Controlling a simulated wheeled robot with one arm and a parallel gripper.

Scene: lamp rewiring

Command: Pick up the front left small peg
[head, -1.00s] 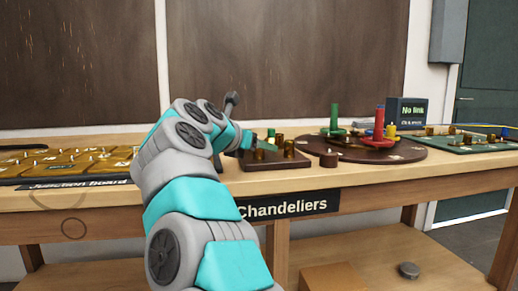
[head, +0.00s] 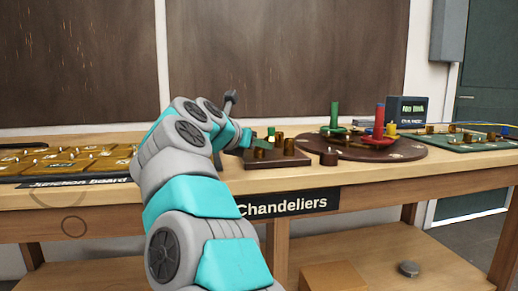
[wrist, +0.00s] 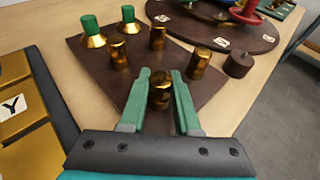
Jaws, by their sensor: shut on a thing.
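My gripper (wrist: 161,96) has its two green fingers on either side of a small brass peg (wrist: 160,84) near the close corner of the dark brown board (wrist: 92,78). The jaws are shut on this peg. It stands about upright; whether its foot still touches the board cannot be told. Several other brass pegs stand on the board, including one on the left (wrist: 118,53), one behind (wrist: 157,38) and one on the right (wrist: 198,65). In the head view, my gripper (head: 246,139) is at the board's left side, partly hidden by my arm.
Two green-topped brass pieces (wrist: 92,36) stand at the board's far left edge. A small brown cylinder (wrist: 238,64) and a round brown base (head: 385,150) with coloured parts stand to the right. A junction board (head: 70,163) lies on the left of the bench.

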